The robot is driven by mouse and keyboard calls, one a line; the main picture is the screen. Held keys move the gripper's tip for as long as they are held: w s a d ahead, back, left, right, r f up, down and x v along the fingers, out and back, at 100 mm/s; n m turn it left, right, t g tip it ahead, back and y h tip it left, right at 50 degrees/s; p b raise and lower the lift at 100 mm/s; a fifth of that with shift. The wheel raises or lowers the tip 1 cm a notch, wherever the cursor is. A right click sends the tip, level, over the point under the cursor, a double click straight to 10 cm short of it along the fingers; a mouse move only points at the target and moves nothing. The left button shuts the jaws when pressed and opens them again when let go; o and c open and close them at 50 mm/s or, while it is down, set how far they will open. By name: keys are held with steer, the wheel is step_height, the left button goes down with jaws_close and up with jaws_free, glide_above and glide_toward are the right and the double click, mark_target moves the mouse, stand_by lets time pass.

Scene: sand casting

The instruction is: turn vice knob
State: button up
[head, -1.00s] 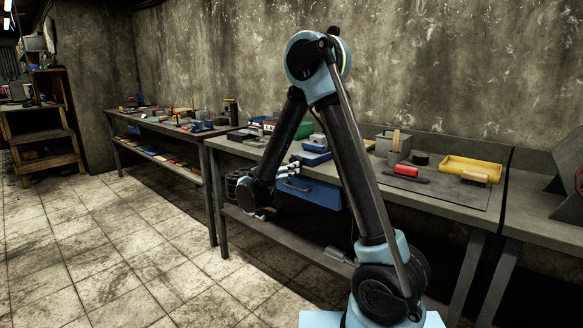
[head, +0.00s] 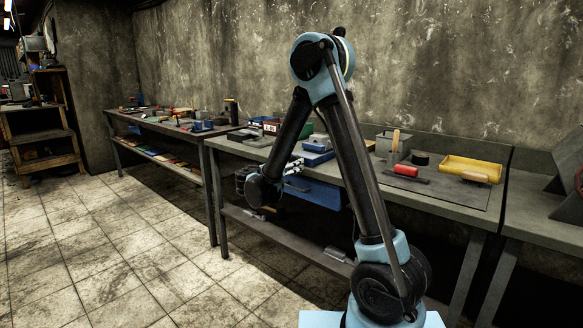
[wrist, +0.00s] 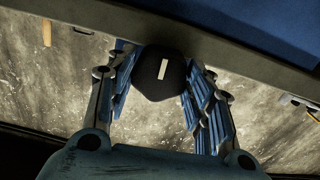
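In the wrist view a black round knob (wrist: 163,80) with a short white mark on its face shows between the two fingers of my gripper (wrist: 163,73). The fingers are spread wide, one on each side of the knob. The pads look very close to its edges, and I cannot tell whether they touch it. In the head view my gripper (head: 288,170) is at the front edge of the workbench (head: 240,150), by the blue drawer (head: 318,192). The knob cannot be made out there. A blue block-like object (head: 318,145), possibly the vice, sits on the bench above.
On the bench stand a grey box (head: 393,148), a red-handled tool (head: 405,170) and a yellow tray (head: 472,168). A lower shelf (head: 275,228) runs beneath. A second bench (head: 170,128) with tools stands further left. The tiled floor (head: 120,250) at front left is clear.

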steer(key=shift+a, duration=0.1)
steer(key=shift+n, duration=14.9)
